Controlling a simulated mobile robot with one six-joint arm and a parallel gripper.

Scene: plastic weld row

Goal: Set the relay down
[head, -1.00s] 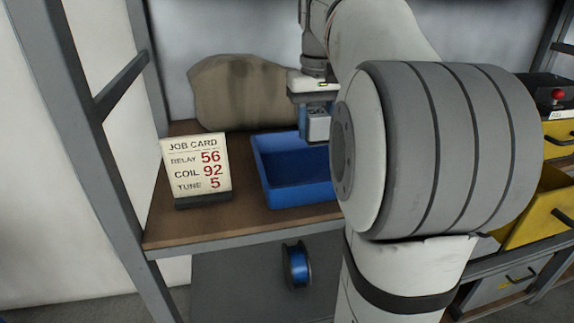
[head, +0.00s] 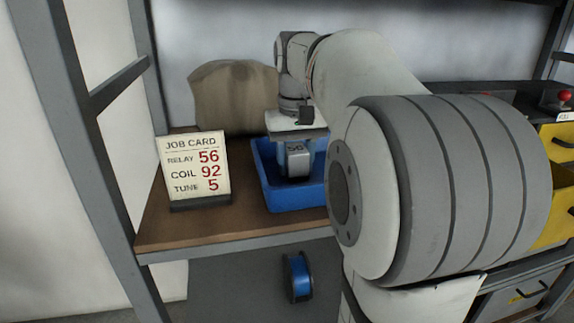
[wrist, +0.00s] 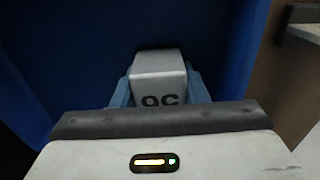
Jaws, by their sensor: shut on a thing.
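In the wrist view the relay (wrist: 158,72) sits between the blue fingers, with the blue bin wall (wrist: 235,60) to the right. I cannot tell whether the relay touches the bin floor. The job card (head: 195,165) stands left of the bin and reads relay 56, coil 92, tune 5.
A brown sack-like bundle (head: 232,98) lies behind the bin on the wooden shelf (head: 235,228). A blue spool (head: 298,277) is on the level below. Yellow bins (head: 562,145) stand at the right. My arm hides the shelf right of the blue bin.

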